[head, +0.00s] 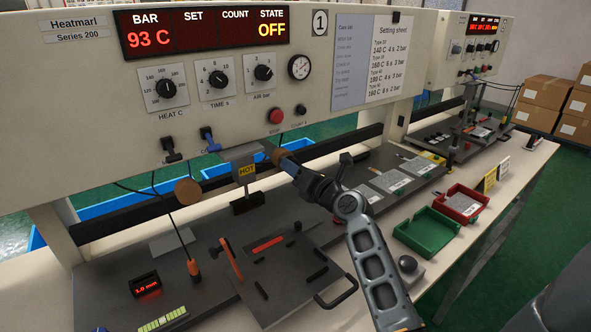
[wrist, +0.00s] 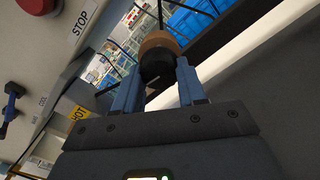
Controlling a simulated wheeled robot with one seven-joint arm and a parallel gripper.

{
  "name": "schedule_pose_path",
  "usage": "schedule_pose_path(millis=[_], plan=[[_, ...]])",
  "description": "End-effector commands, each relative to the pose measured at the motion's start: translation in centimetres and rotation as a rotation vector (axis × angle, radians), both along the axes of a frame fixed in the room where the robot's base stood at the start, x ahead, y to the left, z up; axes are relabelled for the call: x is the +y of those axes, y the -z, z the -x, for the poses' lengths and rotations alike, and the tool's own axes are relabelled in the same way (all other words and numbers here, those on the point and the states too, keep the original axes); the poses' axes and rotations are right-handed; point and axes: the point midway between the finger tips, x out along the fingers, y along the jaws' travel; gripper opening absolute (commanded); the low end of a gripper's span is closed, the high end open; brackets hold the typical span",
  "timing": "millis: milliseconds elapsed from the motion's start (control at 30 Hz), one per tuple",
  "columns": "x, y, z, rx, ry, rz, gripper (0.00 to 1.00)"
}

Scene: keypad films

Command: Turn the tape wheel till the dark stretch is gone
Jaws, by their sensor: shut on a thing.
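My gripper (head: 288,160) reaches in from the right, under the front panel of the heat press. In the wrist view its two blue-grey fingers (wrist: 158,82) are shut on a dark round knob (wrist: 156,65). A tan-brown wheel (wrist: 158,41) sits just beyond the knob, and I take it for the tape wheel. Its brown edge (head: 277,154) shows at the fingertips in the head view. A second brown disc (head: 187,191) hangs further left. The heating bar (head: 247,203) with its HOT label is between them. I cannot make out a dark stretch of tape in either view.
The display (head: 203,31) reads 93 C and OFF. Below the bar lies a plate (head: 290,275) with a red strip and black handle. Green (head: 427,232) and red (head: 462,204) trays sit right of my arm.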

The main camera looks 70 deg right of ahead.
Motion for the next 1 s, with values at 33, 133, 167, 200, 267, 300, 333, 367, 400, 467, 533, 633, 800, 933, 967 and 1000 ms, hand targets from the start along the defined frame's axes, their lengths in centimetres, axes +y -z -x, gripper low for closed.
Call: schedule_pose_path(millis=[33,133,167,200,267,300,333,367,400,467,533,633,800,933,967,1000], plan=[[0.02,0.33,0.08,-0.005,0.0,-0.02,0.1],[0.03,0.33,0.08,-0.022,0.0,-0.049,0.1],[0.03,0.33,0.08,-0.026,0.0,-0.055,0.1],[0.03,0.34,0.07,-0.031,0.0,-0.063,0.1],[0.04,0.34,0.07,-0.036,0.0,-0.072,0.1],[0.04,0.34,0.07,-0.039,0.0,-0.076,0.1],[0.04,0.34,0.07,-0.04,0.0,-0.077,0.1],[0.05,0.33,0.06,-0.042,0.0,-0.08,0.1],[0.06,0.34,0.06,-0.043,0.0,-0.082,0.1],[0.05,0.35,0.07,-0.043,0.0,-0.084,0.1],[0.06,0.35,0.06,-0.043,0.0,-0.084,0.1],[0.07,0.36,0.05,-0.044,-0.001,-0.084,0.1],[0.07,0.35,0.05,-0.043,-0.001,-0.083,0.45],[0.06,0.24,0.03,-0.045,-0.001,-0.082,0.58],[0.05,0.22,0.03,-0.045,-0.001,-0.082,0.6],[0.05,0.19,0.03,-0.046,0.0,-0.081,0.64]])
